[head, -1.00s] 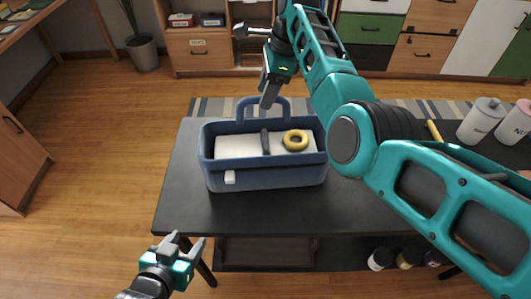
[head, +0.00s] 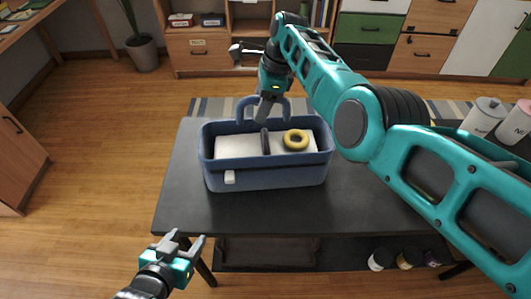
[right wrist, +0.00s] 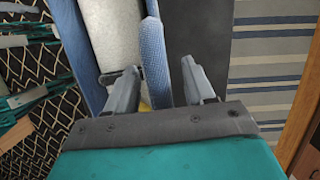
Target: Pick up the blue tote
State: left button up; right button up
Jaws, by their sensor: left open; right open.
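The blue tote (head: 275,178) stands upright on a dark table, with a blue loop handle (head: 243,107) rising at its back side. A white flat item (head: 233,147) and a yellow ring (head: 296,136) show inside it. My right gripper (head: 265,113) is open and points down at the handle. In the right wrist view the handle (right wrist: 159,65) stands between the two spread fingers of this gripper (right wrist: 160,80); I cannot tell whether either finger touches it. My left gripper (head: 187,240) is open and empty, in front of the table's near left edge.
The dark table (head: 300,215) is clear in front of the tote. White and pink canisters (head: 483,117) stand at the right, beyond my right arm. A striped rug (right wrist: 265,60) lies behind the table, with drawers farther back.

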jog(key=shift+f, duration=0.25)
dwell(0.3)
jog(key=shift+r, duration=0.1)
grip_shut()
